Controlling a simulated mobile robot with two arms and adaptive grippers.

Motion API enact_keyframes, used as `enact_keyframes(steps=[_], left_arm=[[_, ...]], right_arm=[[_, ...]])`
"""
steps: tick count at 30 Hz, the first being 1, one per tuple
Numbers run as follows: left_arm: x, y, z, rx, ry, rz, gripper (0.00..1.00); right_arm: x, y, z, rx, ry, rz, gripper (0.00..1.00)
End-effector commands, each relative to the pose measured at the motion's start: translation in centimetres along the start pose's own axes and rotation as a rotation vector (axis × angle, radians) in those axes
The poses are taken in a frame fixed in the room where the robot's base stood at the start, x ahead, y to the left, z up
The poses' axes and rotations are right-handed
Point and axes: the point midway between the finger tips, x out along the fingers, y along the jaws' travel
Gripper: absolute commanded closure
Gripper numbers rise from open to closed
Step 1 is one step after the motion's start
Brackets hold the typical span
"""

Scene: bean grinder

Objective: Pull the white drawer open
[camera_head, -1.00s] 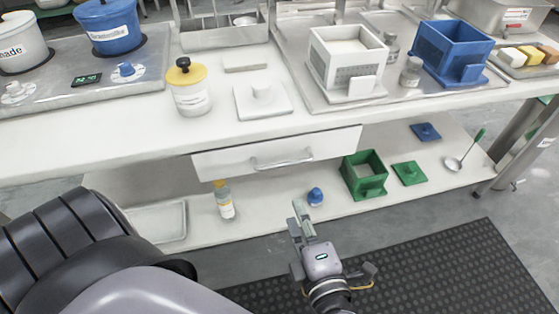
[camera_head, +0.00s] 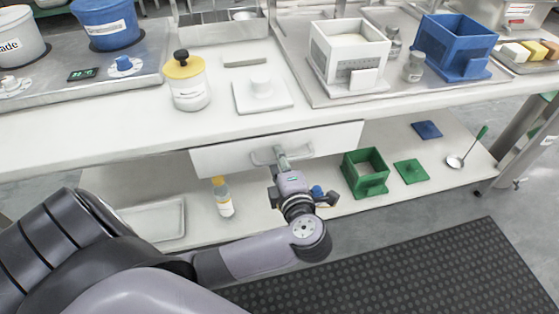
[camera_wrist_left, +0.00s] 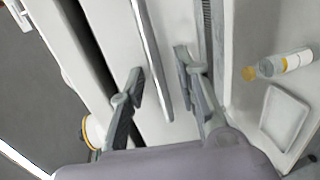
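The white drawer (camera_head: 225,158) sits under the white tabletop and looks shut in the head view. Its pale bar handle (camera_head: 262,155) runs across the middle of its front. My left gripper (camera_head: 281,158) is at the handle and hides part of it. In the left wrist view, the open fingers of the gripper (camera_wrist_left: 160,95) stand on either side of the handle (camera_wrist_left: 150,50), with visible space between the fingers and the bar. The drawer front (camera_wrist_left: 115,35) lies behind them. My right gripper is not in view.
A yellow-lidded jar (camera_head: 187,80) stands on the tabletop (camera_head: 110,125) above. The dark floor mat (camera_head: 430,265) is clear.

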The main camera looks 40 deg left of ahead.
Motion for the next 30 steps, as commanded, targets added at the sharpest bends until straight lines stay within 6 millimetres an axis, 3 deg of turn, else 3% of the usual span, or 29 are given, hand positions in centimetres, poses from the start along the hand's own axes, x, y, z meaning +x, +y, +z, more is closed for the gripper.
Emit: enact_keyframes(steps=[10,23,30], left_arm=[[0.45,-0.01,-0.02,0.0,0.001,-0.001,0.7],[0.41,-0.03,-0.02,0.0,0.001,-0.001,0.99],[0.4,-0.05,-0.02,0.0,0.001,-0.002,1.0]], right_arm=[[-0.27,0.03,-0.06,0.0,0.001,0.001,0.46],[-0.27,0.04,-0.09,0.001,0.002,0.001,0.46],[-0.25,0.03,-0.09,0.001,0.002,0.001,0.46]])
